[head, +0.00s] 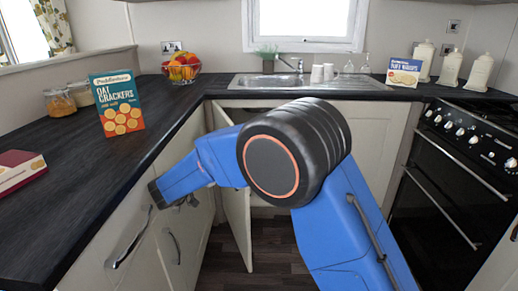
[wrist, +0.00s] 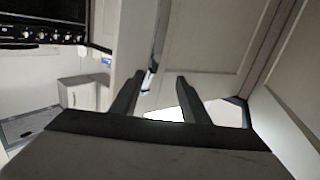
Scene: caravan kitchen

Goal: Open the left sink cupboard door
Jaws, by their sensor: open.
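The left sink cupboard door (head: 237,220) is a cream panel below the sink. In the head view it stands swung out from the cupboard front, seen nearly edge-on, with a gap beside it. My gripper (wrist: 157,84) is open, its two dark fingers apart with nothing clamped between them. In the wrist view, a silver bar handle (wrist: 158,45) on a cream panel runs down towards the space between the fingertips, closer to the left one. I cannot tell whether a finger touches it.
A dark worktop (head: 70,185) runs along the left, above cream units with bar handles (head: 130,242). The black oven (head: 450,190) stands at the right. An oat crackers box (head: 118,103) and fruit bowl (head: 182,70) stand on the worktop. Some dark floor (head: 275,240) is clear.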

